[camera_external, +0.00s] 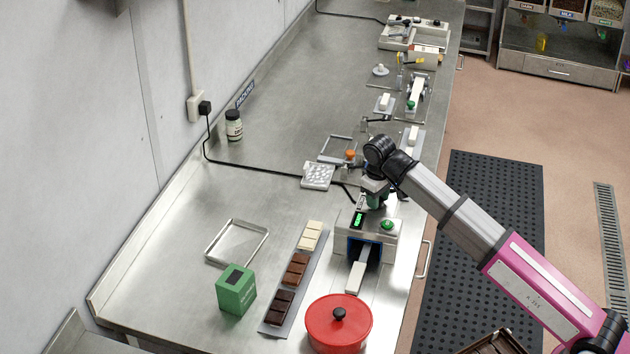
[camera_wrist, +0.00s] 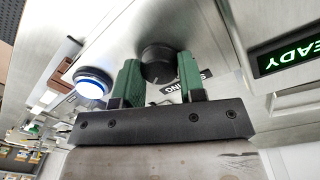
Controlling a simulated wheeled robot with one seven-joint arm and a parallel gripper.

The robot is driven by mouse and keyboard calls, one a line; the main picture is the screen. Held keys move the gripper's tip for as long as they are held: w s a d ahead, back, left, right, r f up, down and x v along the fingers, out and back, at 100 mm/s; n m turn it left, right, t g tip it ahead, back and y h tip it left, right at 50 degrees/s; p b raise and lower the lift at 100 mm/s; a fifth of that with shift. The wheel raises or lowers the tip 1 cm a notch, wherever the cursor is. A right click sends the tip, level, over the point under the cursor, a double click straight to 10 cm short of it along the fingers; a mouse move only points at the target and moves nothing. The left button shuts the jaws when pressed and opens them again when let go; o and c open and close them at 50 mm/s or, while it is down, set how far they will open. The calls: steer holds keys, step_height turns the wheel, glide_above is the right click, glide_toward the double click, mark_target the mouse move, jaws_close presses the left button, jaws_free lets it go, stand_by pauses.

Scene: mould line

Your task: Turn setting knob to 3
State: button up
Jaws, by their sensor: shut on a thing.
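The setting knob (camera_wrist: 157,62) is round and black, on a pale metal panel in the wrist view. My gripper (camera_wrist: 158,80) is shut on it, with one green finger on each side. A printed label beside the knob is partly hidden by the right finger. I cannot read which number the knob points to. In the external view my gripper (camera_external: 376,198) is over the top of the white machine (camera_external: 385,243) and hides the knob. The machine's display (camera_external: 357,220) is lit green; in the wrist view the display (camera_wrist: 290,57) shows "READY", upside down.
A blue-lit round button (camera_wrist: 93,83) is left of my gripper. A green button (camera_external: 387,224) is on the machine. A red pot (camera_external: 340,325), a chocolate tray (camera_external: 272,328) and a green box (camera_external: 236,290) stand nearby. The steel counter's left part is mostly clear.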

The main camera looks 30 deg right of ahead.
steer(key=o, duration=0.9)
steer(key=n, duration=1.1)
steer(key=shift+n, duration=0.3)
steer(key=shift+r+n, duration=0.1)
steer(key=shift+n, duration=0.2)
step_height(320, 180, up, 11)
steer(key=d+f+m, duration=0.4)
steer(key=d+f, duration=0.1)
steer(key=d, duration=0.5)
steer(key=w+d+f+m, duration=0.1)
steer(key=d+f+m, duration=0.4)
steer(key=d, duration=0.5)
steer(key=w+d+f+m+h, duration=0.1)
steer(key=d+f+m, duration=0.3)
steer(key=d, duration=0.6)
steer(key=shift+w+d+f+m, duration=0.1)
steer(key=shift+d+f+m, duration=0.05)
steer(key=shift+f, duration=0.4)
steer(key=shift+d+f+m, duration=0.15)
steer(key=shift+f, duration=0.35)
